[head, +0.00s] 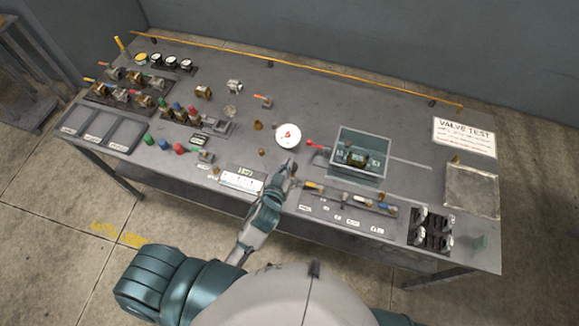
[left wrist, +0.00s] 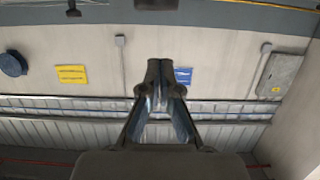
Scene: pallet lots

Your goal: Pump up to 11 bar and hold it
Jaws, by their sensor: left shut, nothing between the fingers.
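A round white dial (head: 287,135) with a red mark stands near the middle of the grey bench; its reading is too small to make out. To its right, a red-tipped lever (head: 312,144) reaches toward a clear-walled box (head: 372,133) that holds a brass and dark fitting (head: 356,156). My left gripper (head: 291,167) is at the bench's front part, just below the dial and left of the box. It is shut and empty, and its fingers also meet in the left wrist view (left wrist: 160,72). I cannot tell if it touches anything. My right gripper is out of view.
A white labelled strip (head: 241,180) lies left of my left gripper. A row of small tools (head: 345,198) lies to its right. Valves on racks and grey trays (head: 113,129) fill the bench's left. A VALVE TEST sign (head: 464,137) is at the right. The back middle is clear.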

